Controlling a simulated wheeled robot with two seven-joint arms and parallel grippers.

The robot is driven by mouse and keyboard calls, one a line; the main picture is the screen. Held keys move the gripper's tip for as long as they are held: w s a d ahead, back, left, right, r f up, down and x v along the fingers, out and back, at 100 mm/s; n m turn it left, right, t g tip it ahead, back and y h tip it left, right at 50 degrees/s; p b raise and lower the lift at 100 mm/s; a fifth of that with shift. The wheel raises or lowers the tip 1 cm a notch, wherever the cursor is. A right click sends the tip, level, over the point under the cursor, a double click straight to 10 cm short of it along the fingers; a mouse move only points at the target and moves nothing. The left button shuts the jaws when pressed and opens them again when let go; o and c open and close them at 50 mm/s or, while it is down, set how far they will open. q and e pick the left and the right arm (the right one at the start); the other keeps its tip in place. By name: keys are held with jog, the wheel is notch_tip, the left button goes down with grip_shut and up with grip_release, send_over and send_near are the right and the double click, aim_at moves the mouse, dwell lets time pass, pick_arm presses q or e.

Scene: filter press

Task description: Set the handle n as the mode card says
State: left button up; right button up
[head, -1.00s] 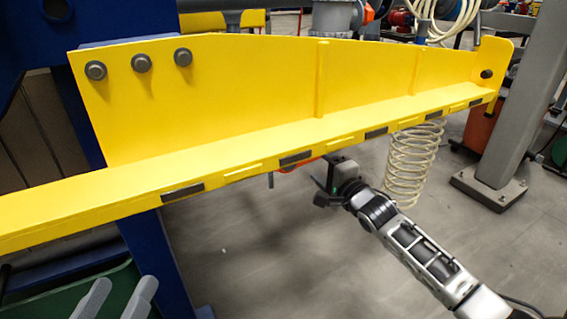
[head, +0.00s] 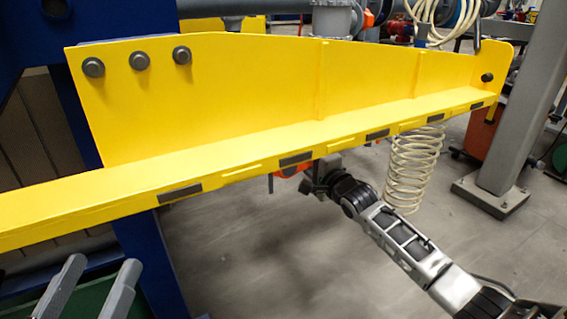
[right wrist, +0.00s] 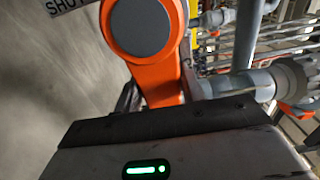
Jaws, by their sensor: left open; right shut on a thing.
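An orange handle with a round grey hub (right wrist: 140,28) fills the top middle of the right wrist view, its short arm reaching down to my right gripper (right wrist: 160,105). In the head view a bit of the orange handle (head: 291,170) shows under the yellow beam. My right gripper (head: 311,186) is there, shut on the handle; its fingertips are mostly hidden. My left gripper (head: 92,290) is open and empty at the lower left, with two grey fingers apart. A label reading "SHU", cut off by the frame (right wrist: 66,5), is beside the hub. I see no mode card.
A large yellow beam (head: 250,90) crosses the head view, above and in front of the handle. A blue post (head: 155,262) stands at left, a coiled cream hose (head: 411,170) and grey column (head: 520,100) at right. A grey pipe (right wrist: 235,84) lies right of the handle.

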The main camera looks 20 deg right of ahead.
jog(key=shift+f+m, duration=0.2)
jog(key=shift+m, duration=0.2)
jog(key=shift+a+f+m+p, duration=0.15)
jog(key=shift+f+m+p, duration=0.2)
jog(key=shift+m, duration=0.25)
jog(key=shift+a+f+m, duration=0.2)
jog(key=shift+f+m, duration=0.5)
jog(key=shift+m, duration=0.5)
jog(key=a+f+m, duration=0.3)
jog(key=a+m, duration=0.3)
jog(key=m, duration=0.8)
jog(key=shift+s+a+f+b, duration=0.15)
jog(key=shift+s+f+b, duration=0.15)
jog(key=shift+f, duration=0.05)
jog(key=o, duration=1.1)
jog(key=shift+r, duration=0.1)
jog(key=shift+o, duration=0.2)
